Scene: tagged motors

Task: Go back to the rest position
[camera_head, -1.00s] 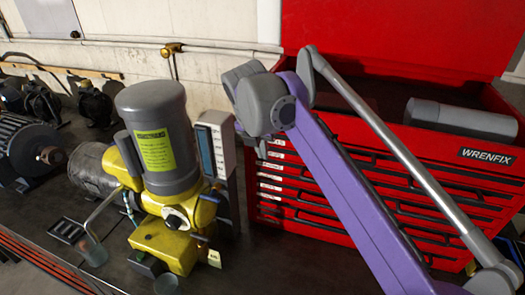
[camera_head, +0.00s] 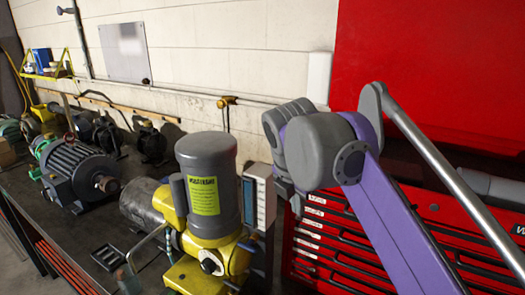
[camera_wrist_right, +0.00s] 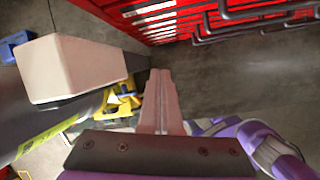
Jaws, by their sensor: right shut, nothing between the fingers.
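My right arm, purple with grey joints, reaches up from the lower right in the head view, in front of the red tool chest (camera_head: 335,245). My right gripper shows in the right wrist view (camera_wrist_right: 161,78), its two pale fingers together and empty. In the head view the arm's grey end hides most of this gripper. My left gripper is in neither view. A grey and yellow motor with a yellow-green tag (camera_head: 204,195) stands upright on the dark bench, left of the right arm's end.
A white-fronted box (camera_head: 262,205) stands between the motor and the chest; a pale box shows close left of the fingers in the wrist view (camera_wrist_right: 70,65). A ribbed dark motor (camera_head: 78,172) and several others line the bench leftward. Grey floor (camera_wrist_right: 255,75) is open right of the fingers.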

